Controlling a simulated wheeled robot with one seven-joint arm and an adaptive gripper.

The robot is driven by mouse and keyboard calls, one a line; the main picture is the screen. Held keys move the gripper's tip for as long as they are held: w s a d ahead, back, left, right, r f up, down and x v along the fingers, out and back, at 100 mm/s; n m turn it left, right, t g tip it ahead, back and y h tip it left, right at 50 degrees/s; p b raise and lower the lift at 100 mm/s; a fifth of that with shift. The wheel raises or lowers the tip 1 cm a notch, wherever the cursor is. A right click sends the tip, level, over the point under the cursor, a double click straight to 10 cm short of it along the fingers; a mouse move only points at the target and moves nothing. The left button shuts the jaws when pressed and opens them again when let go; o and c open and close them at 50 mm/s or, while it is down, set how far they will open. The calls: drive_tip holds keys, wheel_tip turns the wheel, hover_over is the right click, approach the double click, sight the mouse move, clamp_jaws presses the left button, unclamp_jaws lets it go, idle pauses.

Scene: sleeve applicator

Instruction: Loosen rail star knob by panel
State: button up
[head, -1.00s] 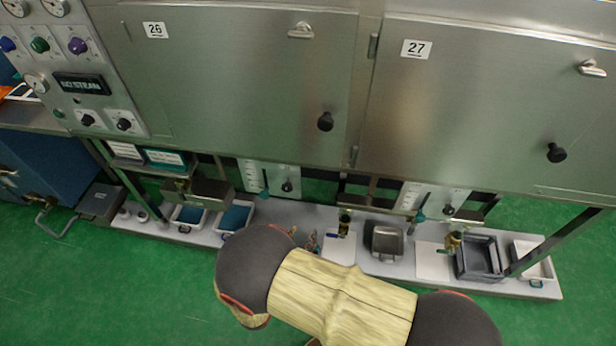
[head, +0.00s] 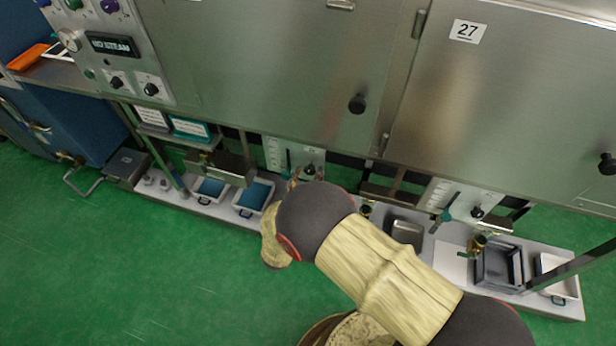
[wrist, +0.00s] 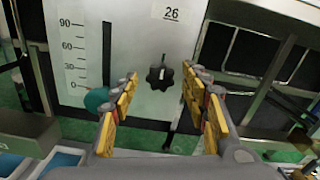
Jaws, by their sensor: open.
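The black star knob (wrist: 160,77) sits on a light metal panel (wrist: 140,35) marked 26, to the right of a vertical slot with a 0 to 90 scale. A teal handle (wrist: 96,98) stands at the slot's lower end, partly behind my left finger. My gripper (wrist: 160,86) is open in the wrist view. Its yellow-padded fingers appear on either side of the knob, with visible gaps; whether the tips reach its depth I cannot tell. In the head view the panel (head: 275,153) and knob (head: 309,170) show just above my arm, which hides most of my gripper.
A second scale panel (head: 462,200) with its own knob is under door 27 (head: 500,110). Blue-filled trays (head: 254,195), a metal pan (head: 408,235) and a grey bin (head: 500,266) stand on the low shelf. Dark frame bars (wrist: 255,50) flank the panel. Green floor is open in front.

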drive_tip(key=shift+w+d, duration=0.1)
drive_tip(key=shift+w, duration=0.05)
drive_tip(key=shift+c, duration=0.8)
drive_tip(key=c, duration=1)
